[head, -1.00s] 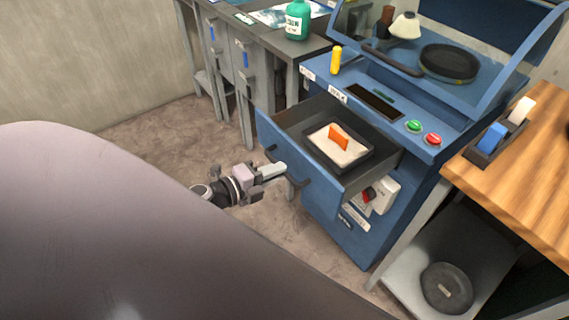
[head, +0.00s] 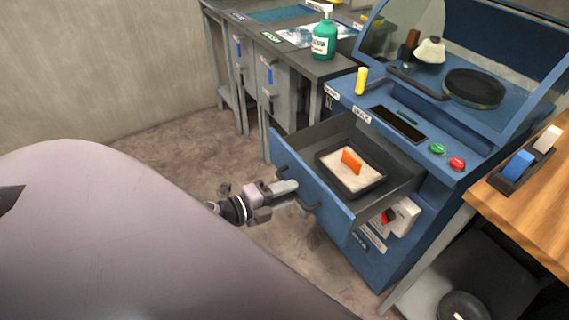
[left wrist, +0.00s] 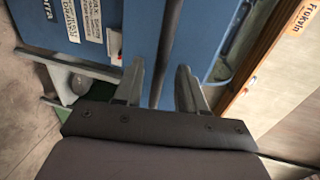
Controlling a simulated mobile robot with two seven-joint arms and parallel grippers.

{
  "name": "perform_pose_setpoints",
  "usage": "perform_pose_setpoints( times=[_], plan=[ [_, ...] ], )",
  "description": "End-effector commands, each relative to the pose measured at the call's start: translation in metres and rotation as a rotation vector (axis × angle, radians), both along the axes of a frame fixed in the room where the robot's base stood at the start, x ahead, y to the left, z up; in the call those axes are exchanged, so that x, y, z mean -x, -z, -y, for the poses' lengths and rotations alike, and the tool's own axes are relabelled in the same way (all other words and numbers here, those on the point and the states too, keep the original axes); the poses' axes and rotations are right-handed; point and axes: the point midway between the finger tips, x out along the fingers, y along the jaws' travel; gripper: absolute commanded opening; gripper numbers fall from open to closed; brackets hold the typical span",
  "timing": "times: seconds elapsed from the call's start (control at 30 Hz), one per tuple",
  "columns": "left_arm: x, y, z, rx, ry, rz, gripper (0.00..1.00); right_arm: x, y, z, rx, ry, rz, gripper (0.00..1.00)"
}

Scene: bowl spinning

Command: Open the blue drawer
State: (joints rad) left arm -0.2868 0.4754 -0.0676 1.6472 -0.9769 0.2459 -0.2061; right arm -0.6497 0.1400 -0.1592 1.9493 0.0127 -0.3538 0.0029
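The blue drawer (head: 312,187) of the blue machine stands pulled out, its grey inside uncovered. A dark tray (head: 377,187) with pale filling and an orange piece (head: 352,161) sits inside it. A dark bar handle (head: 309,208) is on the drawer front. My left gripper (head: 294,187) is at this front, by the handle. In the left wrist view the handle (left wrist: 169,30) runs between the two spread fingers of the left gripper (left wrist: 160,75), with a gap visible on its left side. My right gripper is not in view.
A grey workbench with a green bottle (head: 324,38) is behind. The floor (head: 170,150) in front is clear.

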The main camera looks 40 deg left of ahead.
Motion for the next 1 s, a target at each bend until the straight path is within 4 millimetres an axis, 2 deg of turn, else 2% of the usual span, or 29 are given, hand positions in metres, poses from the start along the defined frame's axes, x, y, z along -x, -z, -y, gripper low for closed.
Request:
perform_pose_setpoints(
  times=[0.23, 0.7, 1.0],
  plan=[
    [0.005, 0.0, -0.001, 0.0, 0.001, -0.001, 0.4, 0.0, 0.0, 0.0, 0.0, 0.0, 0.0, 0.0],
    [0.056, -0.011, -0.02, -0.001, 0.0, -0.002, 0.4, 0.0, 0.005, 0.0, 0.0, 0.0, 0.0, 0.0],
    [0.066, -0.015, -0.024, 0.001, 0.0, 0.0, 0.4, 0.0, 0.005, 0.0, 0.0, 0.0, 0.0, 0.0]
  ],
)
